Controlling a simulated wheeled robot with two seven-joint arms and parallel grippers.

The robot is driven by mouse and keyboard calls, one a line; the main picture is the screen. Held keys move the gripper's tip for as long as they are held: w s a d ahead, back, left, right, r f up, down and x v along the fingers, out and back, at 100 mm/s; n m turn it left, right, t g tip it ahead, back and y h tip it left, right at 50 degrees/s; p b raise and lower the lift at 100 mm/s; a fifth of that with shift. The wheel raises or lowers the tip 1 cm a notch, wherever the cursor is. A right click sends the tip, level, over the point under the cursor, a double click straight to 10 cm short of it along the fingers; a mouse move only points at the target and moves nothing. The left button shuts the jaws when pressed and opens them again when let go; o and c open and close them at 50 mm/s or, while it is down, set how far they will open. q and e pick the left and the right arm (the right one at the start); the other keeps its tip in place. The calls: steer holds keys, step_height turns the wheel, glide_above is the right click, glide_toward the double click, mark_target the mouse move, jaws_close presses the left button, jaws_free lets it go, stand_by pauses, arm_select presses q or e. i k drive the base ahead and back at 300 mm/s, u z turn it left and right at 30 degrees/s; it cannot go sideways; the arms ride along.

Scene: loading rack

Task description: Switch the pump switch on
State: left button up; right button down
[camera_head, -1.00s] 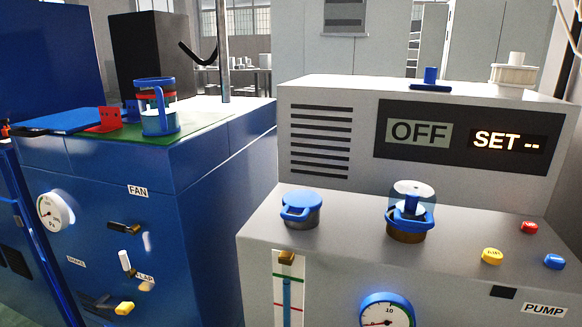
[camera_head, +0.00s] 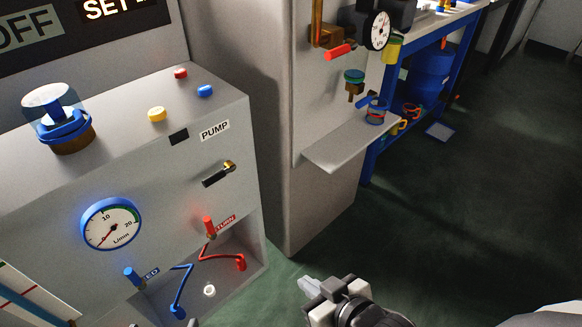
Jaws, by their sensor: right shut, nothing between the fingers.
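The pump switch (camera_head: 218,174) is a small lever with a black part at its lower left and a brass part at its upper right. It sits on the front of the grey unit, just below the PUMP label (camera_head: 214,131). A small dark square (camera_head: 179,137) is left of the label. My right gripper (camera_head: 308,286) is at the bottom of the view, below and to the right of the switch and apart from it. Its fingers are shut and empty.
A grey cabinet with a shelf (camera_head: 350,145) stands right. Open green floor lies beyond.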

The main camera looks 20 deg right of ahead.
mark_target(216, 177)
steer(key=z, duration=0.1)
steer(key=k, duration=1.15)
steer(key=u, duration=0.85)
steer(key=i, duration=0.55)
steer(key=z, duration=0.55)
steer(key=i, duration=0.75)
steer(key=z, duration=0.1)
